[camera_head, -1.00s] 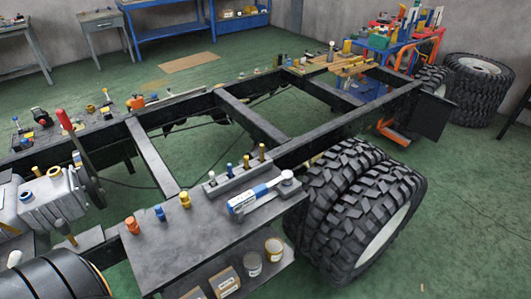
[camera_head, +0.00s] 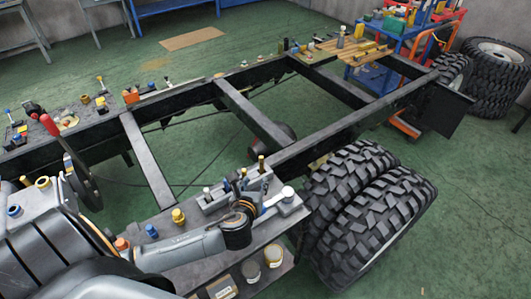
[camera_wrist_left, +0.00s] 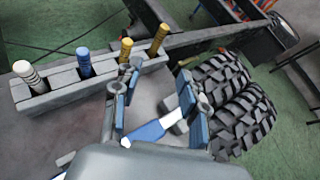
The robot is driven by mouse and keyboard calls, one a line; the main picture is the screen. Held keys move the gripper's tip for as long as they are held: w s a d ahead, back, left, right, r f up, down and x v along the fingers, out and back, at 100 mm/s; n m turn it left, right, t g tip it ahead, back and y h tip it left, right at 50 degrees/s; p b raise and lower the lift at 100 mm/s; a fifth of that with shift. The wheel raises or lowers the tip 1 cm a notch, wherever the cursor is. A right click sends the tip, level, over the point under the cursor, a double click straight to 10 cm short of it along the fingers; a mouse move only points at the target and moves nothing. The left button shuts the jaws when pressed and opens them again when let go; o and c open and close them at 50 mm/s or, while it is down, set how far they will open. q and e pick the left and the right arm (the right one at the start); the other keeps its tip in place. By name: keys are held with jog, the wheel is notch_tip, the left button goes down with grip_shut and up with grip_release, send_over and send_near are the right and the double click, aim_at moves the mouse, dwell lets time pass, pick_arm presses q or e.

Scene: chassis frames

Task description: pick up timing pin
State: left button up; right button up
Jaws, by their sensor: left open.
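A grey block (camera_wrist_left: 45,92) holds a row of upright pins: a white pin (camera_wrist_left: 28,75), a blue pin (camera_wrist_left: 84,62) and two gold pins, the nearer gold pin (camera_wrist_left: 125,52) and the farther gold pin (camera_wrist_left: 158,40). Nothing marks which one is the timing pin. In the head view the farther gold pin (camera_head: 261,163) and the white pin (camera_head: 206,193) stand at the block's ends. My left gripper (camera_wrist_left: 157,105) is open and empty, close beside the block at its gold-pin end. A blue-and-white tube (camera_wrist_left: 150,132) shows beyond the fingers. My right gripper is not in view.
The side table also carries a gold piece (camera_head: 178,217), a blue piece (camera_head: 151,231) and an orange piece (camera_head: 122,243). Cans (camera_head: 273,256) stand on the shelf below. The black chassis frame (camera_head: 250,115) runs behind, and big tyres (camera_head: 365,210) stand right of the table.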

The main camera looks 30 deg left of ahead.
aim_at(261, 159)
pick_arm(q)
jog(key=shift+m, duration=0.7)
jog(key=x, duration=0.3)
jog(key=r+x, duration=0.1)
jog(key=x, duration=0.5)
jog(key=shift+w+a+r, duration=0.2)
jog(key=shift+w, duration=0.15)
jog(key=shift+w+a+t+p, duration=0.25)
jog(key=shift+w+t+p, duration=0.05)
jog(key=shift+w, duration=0.05)
jog(key=x, duration=0.3)
jog(key=shift+w+a+r, duration=0.1)
jog(key=shift+w+a, duration=0.05)
jog(key=shift+w, duration=0.05)
jog(key=shift+w+a, duration=0.15)
jog(key=shift+w, duration=0.15)
jog(key=shift+w+f, duration=0.1)
jog(key=shift+f, duration=0.15)
jog(key=shift+c, duration=0.9)
jog(key=c, duration=0.7)
grip_shut()
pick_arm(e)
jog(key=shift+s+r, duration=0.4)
